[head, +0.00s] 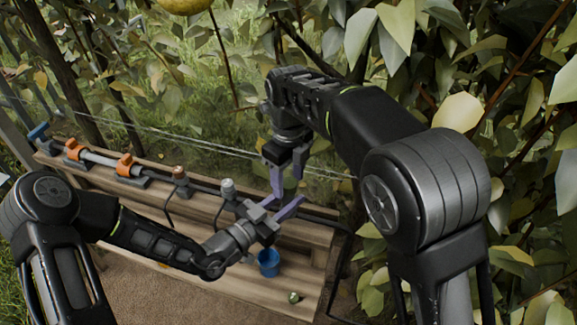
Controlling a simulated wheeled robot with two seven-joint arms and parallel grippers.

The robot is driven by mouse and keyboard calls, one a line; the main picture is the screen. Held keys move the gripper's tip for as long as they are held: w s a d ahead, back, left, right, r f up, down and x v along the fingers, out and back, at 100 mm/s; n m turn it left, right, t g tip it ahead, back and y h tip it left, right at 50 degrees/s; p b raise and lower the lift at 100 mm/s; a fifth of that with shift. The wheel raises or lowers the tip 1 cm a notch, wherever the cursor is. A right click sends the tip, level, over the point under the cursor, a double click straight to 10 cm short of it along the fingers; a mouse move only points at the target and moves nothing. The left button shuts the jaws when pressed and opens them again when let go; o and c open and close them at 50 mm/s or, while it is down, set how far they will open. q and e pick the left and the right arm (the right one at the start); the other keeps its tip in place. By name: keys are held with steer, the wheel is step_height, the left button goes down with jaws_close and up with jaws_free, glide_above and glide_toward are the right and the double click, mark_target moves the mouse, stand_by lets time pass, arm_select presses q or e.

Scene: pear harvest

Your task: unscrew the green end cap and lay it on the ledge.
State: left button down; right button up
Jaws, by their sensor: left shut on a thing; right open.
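A small round green piece, which looks like the green end cap (293,297), lies on the lower wooden ledge (240,290) near its right end. A black pipe (318,214) runs along the upper board. My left gripper (284,204), with purple fingers, is at the pipe's right part and is shut; its grip is largely hidden, but it appears to be on the pipe. My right gripper (288,176) is open and empty, pointing down just above and behind the left one. The two grippers are close together.
A blue cup (269,262) stands on the ledge left of and behind the green piece. Orange clamps (124,165), a copper-topped fitting (180,181) and a grey-topped fitting (228,188) line the pipe. Leaves crowd the right; wires (200,143) run behind the bench.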

steer(key=shift+f, duration=0.4)
steer(key=shift+c, duration=0.4)
jaws_close()
